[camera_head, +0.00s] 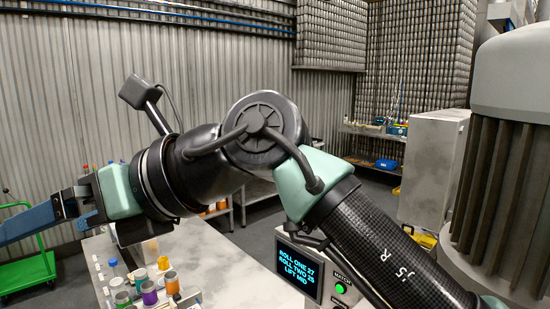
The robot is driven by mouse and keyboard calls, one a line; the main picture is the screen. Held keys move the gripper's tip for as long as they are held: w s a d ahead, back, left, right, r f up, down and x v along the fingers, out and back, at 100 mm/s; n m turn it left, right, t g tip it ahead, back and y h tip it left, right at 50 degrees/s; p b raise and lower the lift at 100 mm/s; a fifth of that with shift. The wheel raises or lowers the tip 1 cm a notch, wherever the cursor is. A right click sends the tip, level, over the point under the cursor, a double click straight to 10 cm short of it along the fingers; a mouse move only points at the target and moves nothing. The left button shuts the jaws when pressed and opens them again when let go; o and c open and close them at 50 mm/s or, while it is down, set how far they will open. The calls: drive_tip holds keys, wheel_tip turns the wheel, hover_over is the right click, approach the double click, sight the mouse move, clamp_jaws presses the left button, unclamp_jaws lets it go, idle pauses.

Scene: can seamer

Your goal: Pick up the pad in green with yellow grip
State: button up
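I cannot make out a green pad with a yellow grip. Small colored items stand on the table's left part, and they are too small to identify surely. My gripper (28,224) is at the far left, pointing left, above and left of these items. Its blue fingers are seen from the side and overlap, so their opening is unclear. Nothing is visibly held.
The pale table (225,265) has clear surface right of the items. A display panel (300,270) with a green button stands at its right. A green cart (30,265) is at the left. A large ribbed machine (500,160) fills the right side. Shelves stand at the back.

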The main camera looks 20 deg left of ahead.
drive_tip(key=w+d+f+m+t+h+p, duration=0.1)
drive_tip(key=w+d+f+h, duration=0.3)
drive_tip(key=d, duration=0.3)
drive_tip(key=w+d+f+m+t+h+p, duration=0.1)
drive_tip(key=w+d+f+t+h, duration=0.1)
drive_tip(key=w+d+f+h, duration=0.3)
drive_tip(key=w+d+m+h+p, duration=0.1)
drive_tip(key=d+m+h, duration=0.25)
drive_tip(key=d, duration=1.35)
drive_tip(key=shift+n+g+h, duration=0.3)
drive_tip(key=shift+n+h, duration=0.05)
drive_tip(key=shift+n, duration=0.1)
drive_tip(key=f+b, duration=0.5)
drive_tip(key=f, duration=0.2)
drive_tip(key=shift+w+a+f+b, duration=0.1)
drive_tip(key=shift+a+f+b, duration=0.15)
drive_tip(key=shift+b, duration=0.15)
wheel_tip(320, 180, down, 5)
drive_tip(key=b, duration=0.4)
drive_tip(key=shift+d, duration=0.15)
drive_tip(key=shift+s+r, duration=0.1)
drive_tip(key=shift+s, duration=0.1)
drive_tip(key=shift+c, duration=0.3)
drive_tip(key=c, duration=1.1)
wheel_tip(320, 180, up, 10)
drive_tip(key=shift+b, duration=0.7)
drive_tip(key=shift+c, duration=0.2)
